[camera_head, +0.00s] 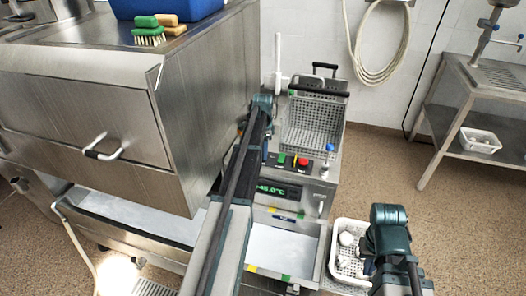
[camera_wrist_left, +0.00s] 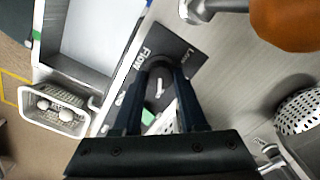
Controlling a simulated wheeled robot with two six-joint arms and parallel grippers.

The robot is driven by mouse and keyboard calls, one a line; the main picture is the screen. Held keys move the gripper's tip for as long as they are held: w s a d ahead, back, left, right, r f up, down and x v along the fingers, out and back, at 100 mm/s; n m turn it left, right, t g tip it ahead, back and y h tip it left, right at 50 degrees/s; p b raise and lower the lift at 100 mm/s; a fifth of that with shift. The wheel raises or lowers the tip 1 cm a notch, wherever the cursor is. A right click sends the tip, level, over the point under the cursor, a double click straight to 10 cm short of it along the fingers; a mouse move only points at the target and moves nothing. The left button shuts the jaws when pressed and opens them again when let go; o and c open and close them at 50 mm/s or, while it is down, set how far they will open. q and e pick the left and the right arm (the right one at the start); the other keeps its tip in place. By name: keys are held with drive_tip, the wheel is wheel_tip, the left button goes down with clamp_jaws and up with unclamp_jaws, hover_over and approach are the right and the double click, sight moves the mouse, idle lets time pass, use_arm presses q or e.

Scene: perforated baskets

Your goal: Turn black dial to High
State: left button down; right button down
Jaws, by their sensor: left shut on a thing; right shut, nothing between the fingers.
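The black dial (camera_wrist_left: 158,88) sits on a dark label plate (camera_wrist_left: 182,50) in the left wrist view. The plate reads "Flow" and "Low"; the rest of its markings are partly covered by my fingers. A white pointer line shows on the dial between the fingers. My left gripper (camera_wrist_left: 160,72) is shut on the dial, one finger on each side. In the head view my left gripper (camera_head: 262,104) reaches to the steel machine, and the dial is hidden there. My right gripper (camera_head: 389,214) is shut and empty at the lower right, above the floor near a white basket.
The machine has a green display (camera_head: 275,189), a red button (camera_head: 303,162) and a perforated basket (camera_head: 313,125). The white basket (camera_head: 338,268) holds white pieces. A large steel cabinet (camera_head: 200,110) stands close left of my left arm. Open floor lies at the right.

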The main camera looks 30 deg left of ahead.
use_arm(q)
drive_tip(key=shift+c, duration=2.2)
unclamp_jaws()
drive_tip(key=shift+r, duration=0.15)
wheel_tip(320, 180, up, 14)
drive_tip(key=p, duration=1.3)
drive_tip(key=shift+f+p, duration=0.25)
drive_tip(key=shift+p, duration=0.15)
